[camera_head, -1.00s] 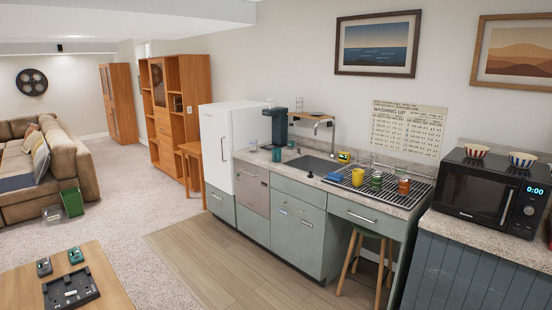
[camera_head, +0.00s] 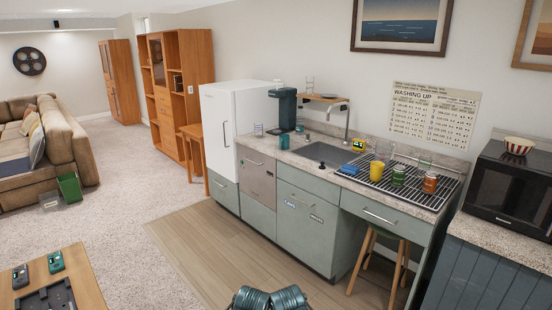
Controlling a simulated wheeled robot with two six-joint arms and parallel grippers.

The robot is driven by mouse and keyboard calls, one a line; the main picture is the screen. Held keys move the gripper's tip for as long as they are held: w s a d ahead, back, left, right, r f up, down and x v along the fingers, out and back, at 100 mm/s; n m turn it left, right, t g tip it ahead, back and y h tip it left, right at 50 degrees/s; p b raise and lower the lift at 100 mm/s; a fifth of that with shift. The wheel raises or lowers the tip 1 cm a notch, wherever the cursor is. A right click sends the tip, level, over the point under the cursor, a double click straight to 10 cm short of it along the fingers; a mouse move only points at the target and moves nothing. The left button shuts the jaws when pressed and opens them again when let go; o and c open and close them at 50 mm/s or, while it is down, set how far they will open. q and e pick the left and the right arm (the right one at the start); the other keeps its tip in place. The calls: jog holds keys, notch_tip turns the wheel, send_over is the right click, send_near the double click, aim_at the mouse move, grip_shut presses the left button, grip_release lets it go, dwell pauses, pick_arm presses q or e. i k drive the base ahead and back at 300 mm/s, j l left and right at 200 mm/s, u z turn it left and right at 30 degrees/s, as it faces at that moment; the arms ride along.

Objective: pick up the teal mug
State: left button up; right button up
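The teal mug (camera_head: 284,141) stands upright on the counter, in front of the dark coffee machine (camera_head: 285,106) and to the left of the sink (camera_head: 326,153). It is small in the head view, and its handle cannot be made out. Neither of my grippers is in view. Dark ribbed parts, probably of my own arm, show at the bottom edge, but no fingers can be seen.
A white fridge (camera_head: 223,130) stands left of the counter. A drying rack (camera_head: 436,190) holds a yellow cup (camera_head: 376,171), a green jar (camera_head: 398,176) and an orange jar (camera_head: 429,183). A stool (camera_head: 368,258) stands under the counter. The wooden floor (camera_head: 225,255) in front is clear.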

aim_at(284, 139)
jog(key=i, duration=2.45)
jog(key=i+l+u, duration=0.25)
jog(key=i, duration=0.3)
jog(key=i+l+u, duration=0.25)
jog(key=i, duration=0.25)
jog(key=i+l+u, duration=0.25)
jog(key=i, duration=0.25)
